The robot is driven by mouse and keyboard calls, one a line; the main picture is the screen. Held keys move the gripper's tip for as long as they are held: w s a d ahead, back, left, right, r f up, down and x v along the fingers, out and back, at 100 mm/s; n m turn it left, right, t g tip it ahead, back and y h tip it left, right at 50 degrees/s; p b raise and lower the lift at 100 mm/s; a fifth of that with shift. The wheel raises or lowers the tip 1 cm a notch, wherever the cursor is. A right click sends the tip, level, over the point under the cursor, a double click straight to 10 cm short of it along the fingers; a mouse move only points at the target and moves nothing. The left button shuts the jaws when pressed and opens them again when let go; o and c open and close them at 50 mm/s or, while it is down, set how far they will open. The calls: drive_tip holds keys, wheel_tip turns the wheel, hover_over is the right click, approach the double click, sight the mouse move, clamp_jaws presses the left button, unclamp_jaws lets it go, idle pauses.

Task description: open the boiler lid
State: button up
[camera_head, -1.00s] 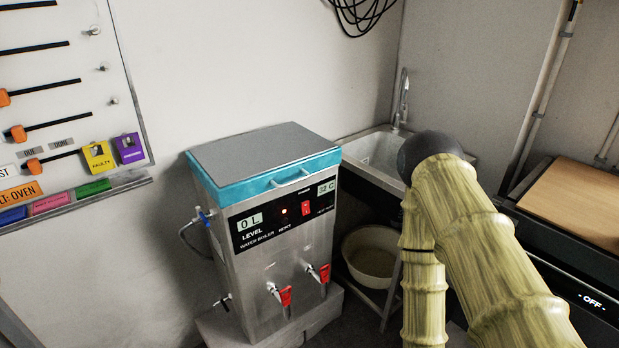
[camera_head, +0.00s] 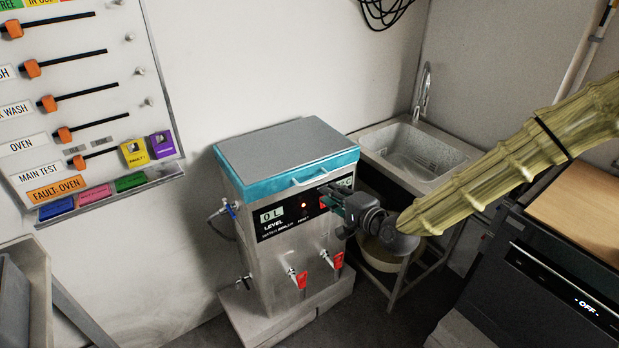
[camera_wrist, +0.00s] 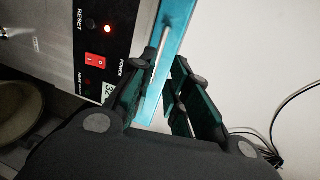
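The water boiler (camera_head: 282,248) is a steel box standing upright, with a grey-topped teal lid (camera_head: 285,145) that is closed. A pale bar handle (camera_head: 310,178) runs along the lid's front edge. My gripper (camera_head: 328,198) is in front of the boiler's control panel, just below the right part of the handle. In the wrist view my gripper (camera_wrist: 165,66) is open, its two fingers apart, with the teal lid edge (camera_wrist: 172,28) and the handle (camera_wrist: 157,75) seen through the gap. I cannot tell whether the fingers touch the handle.
Two red-handled taps (camera_head: 302,279) stick out low on the boiler's front. A sink (camera_head: 425,150) with a faucet is behind to the right, with a bowl (camera_head: 380,262) below it. A dark oven (camera_head: 545,275) stands at right. A board with sliders (camera_head: 90,95) hangs on the left wall.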

sight(310, 182)
drive_tip(key=p+x, duration=0.2)
drive_tip(key=x, duration=0.8)
drive_tip(key=shift+w+a+f+p, duration=0.1)
drive_tip(key=shift+w+a+p, duration=0.1)
drive_tip(key=shift+w+p, duration=0.1)
drive_tip(key=shift+s, duration=0.1)
clamp_jaws()
